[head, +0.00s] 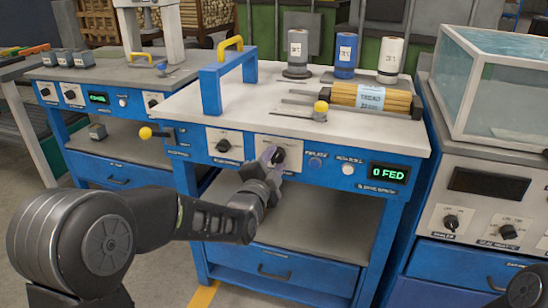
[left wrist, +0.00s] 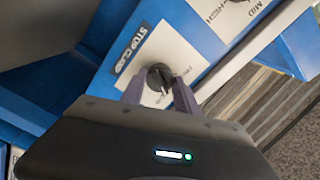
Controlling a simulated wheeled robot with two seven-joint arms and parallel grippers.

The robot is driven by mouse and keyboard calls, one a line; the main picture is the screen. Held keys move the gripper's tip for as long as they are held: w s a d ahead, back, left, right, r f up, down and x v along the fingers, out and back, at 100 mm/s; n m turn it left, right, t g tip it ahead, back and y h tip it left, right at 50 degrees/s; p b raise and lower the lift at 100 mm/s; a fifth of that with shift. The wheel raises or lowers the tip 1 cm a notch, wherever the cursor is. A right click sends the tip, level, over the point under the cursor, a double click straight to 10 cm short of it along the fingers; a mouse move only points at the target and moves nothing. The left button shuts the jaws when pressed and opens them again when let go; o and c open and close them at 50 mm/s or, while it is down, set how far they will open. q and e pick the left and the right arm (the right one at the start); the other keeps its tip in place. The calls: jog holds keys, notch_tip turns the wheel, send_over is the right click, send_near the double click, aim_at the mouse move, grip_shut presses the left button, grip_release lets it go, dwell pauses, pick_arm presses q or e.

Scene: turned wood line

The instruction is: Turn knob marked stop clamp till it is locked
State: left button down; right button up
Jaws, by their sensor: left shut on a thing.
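The stop clamp knob (left wrist: 159,76) is a dark round knob on a white plate, with the label STOP CLAMP (left wrist: 132,47) beside it in the left wrist view. In the head view its plate (head: 293,148) is on the blue front of the middle bench. My left gripper (head: 272,162) reaches it from the front. Its two fingers, also in the left wrist view (left wrist: 160,97), are shut on the knob from both sides. The fingers partly cover the knob and the plate's lettering, so its setting cannot be read. My right gripper is not in view.
Another knob (head: 223,145) is left of it on the same front; a yellow-ended lever (head: 146,132) juts out further left. A green display (head: 388,173) reads 0 FED. The bench top carries a blue frame (head: 211,92), several cylinders and a wooden rod bundle (head: 395,101).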

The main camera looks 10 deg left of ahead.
pick_arm(q)
jog(key=shift+m+p, duration=0.6)
jog(key=shift+m, duration=1.4)
jog(key=c, duration=0.9)
grip_release()
jog(key=s+p, duration=0.1)
jog(key=s, duration=0.6)
jog(key=shift+s+a, duration=0.2)
jog(key=shift+s, duration=0.2)
